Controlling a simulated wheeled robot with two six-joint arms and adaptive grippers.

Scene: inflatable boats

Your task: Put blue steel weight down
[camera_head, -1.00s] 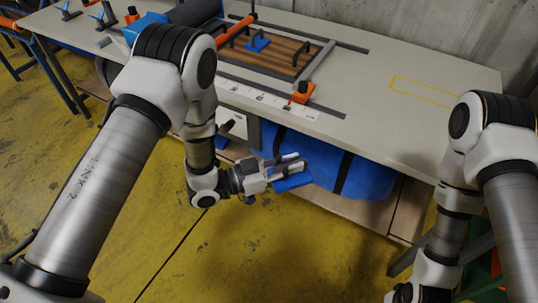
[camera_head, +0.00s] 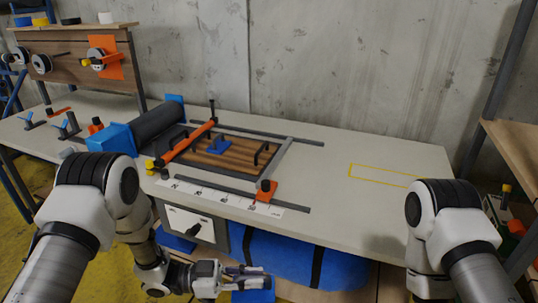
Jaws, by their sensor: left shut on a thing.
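My left gripper (camera_head: 262,279) is low in front of the table's front edge, at the bottom of the head view. It is shut on a blue block, the blue steel weight (camera_head: 252,296), which shows below the fingers and is partly cut off by the frame's bottom edge. The weight is held off the tabletop. My right arm comes in from the right, and its gripper is out of view.
The grey-white table (camera_head: 335,215) has a yellow outlined rectangle (camera_head: 383,175) at right, empty. A wooden board (camera_head: 240,157) with black handles and a blue piece (camera_head: 218,146) lies among rails. A blue roll (camera_head: 310,262) lies beneath the table.

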